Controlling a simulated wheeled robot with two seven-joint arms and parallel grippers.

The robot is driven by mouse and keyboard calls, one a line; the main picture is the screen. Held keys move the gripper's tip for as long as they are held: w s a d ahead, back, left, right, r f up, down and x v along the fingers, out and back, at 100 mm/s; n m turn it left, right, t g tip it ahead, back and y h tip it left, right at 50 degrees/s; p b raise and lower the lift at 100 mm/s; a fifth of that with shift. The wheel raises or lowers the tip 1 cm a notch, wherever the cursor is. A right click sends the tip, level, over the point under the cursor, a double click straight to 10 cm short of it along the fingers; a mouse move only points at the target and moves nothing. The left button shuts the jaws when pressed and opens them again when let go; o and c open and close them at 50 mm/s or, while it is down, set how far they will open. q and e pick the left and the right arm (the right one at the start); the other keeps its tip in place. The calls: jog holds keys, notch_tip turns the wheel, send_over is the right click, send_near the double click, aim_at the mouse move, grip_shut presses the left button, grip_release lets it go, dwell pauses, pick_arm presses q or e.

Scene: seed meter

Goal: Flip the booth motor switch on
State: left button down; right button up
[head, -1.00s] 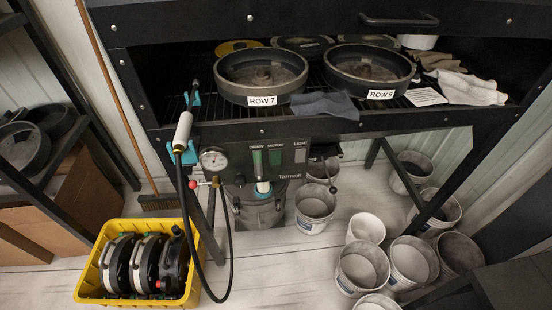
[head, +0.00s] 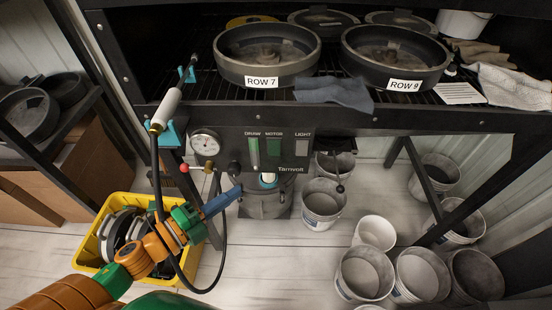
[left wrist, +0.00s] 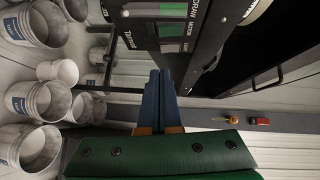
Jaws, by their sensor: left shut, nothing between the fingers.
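The booth's dark control panel (head: 255,149) hangs under the front edge of the bench. Its green switch marked MOTOR (head: 274,148) sits between the DRAW gauge (head: 253,153) and the pale LIGHT switch (head: 302,147). The panel also shows sideways at the top of the left wrist view, with the green motor switch (left wrist: 172,29) in sight. My left gripper (head: 236,188) has blue fingers, shut and empty, below and left of the switch and apart from it. In the left wrist view its fingers (left wrist: 160,75) point up towards the panel. My right gripper is not in view.
A black hose with a white wand (head: 167,106) hangs beside my left arm. A round dial (head: 205,143) and a red knob (head: 184,168) are left of the switches. A yellow crate (head: 88,245) stands below. Several buckets (head: 365,274) stand on the floor at right.

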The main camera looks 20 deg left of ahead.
pick_arm(q)
jog(key=shift+s+d+r+m, duration=0.1)
jog(key=shift+d+r+m, duration=0.05)
jog(key=shift+r+m, duration=0.15)
jog(key=p, duration=0.1)
send_near(279, 154)
jog(key=w+d, duration=0.2)
jog(key=d, duration=0.2)
jog(key=w, duration=0.1)
jog(key=w+a, duration=0.1)
jog(key=w, duration=0.1)
jog(key=shift+w+a+f, duration=0.1)
jog(key=shift+a+f, duration=0.25)
